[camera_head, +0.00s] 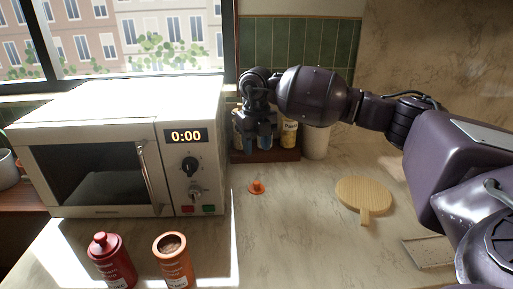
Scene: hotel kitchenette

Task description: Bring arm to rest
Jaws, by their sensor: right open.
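My right arm comes in from the right and reaches across above the counter (310,215). My right gripper (262,135) is at its end, just right of the microwave. It points down in front of a small rack of jars, and its fingers are open with nothing seen between them. The gripper hides part of the rack and some jars. My left gripper is not in view.
A white microwave (85,105) stands at the left with its door shut. A red bottle (112,262) and an open orange jar (174,262) stand in front. A small orange cap (256,187), a round wooden board (362,195) and a spice rack (280,156) are nearby.

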